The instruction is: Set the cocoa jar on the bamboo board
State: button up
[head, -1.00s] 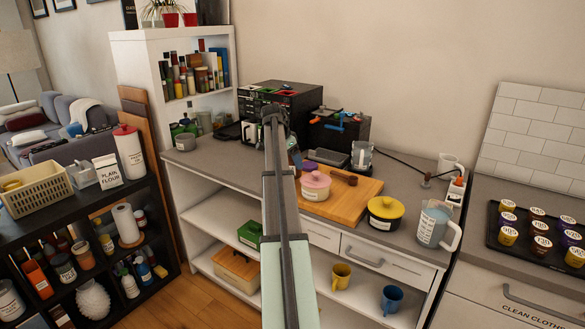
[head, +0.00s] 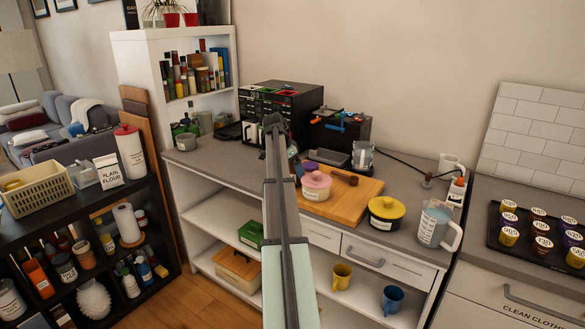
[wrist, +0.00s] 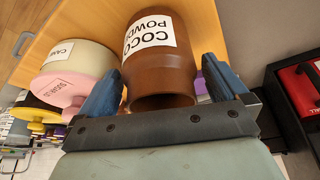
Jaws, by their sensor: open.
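The brown cocoa jar (wrist: 160,65), with a white label, shows in the wrist view between the two blue fingers of my gripper (wrist: 160,88). The fingers are apart, with visible gaps beside the jar. The bamboo board (wrist: 80,22) shows behind the jar; I cannot tell whether the jar rests on it. In the head view the bamboo board (head: 345,204) lies on the grey counter, and my arm hides the jar and most of my gripper.
A pink-lidded jar (head: 316,184) stands on the board, close beside the cocoa jar in the wrist view (wrist: 75,85). A purple lid (head: 308,168) is behind it. A yellow-lidded pot (head: 386,212) stands at the board's right. Black drawers (head: 285,102) stand at the back.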

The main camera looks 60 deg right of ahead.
jog(key=v, duration=1.2)
jog(key=shift+r, duration=0.15)
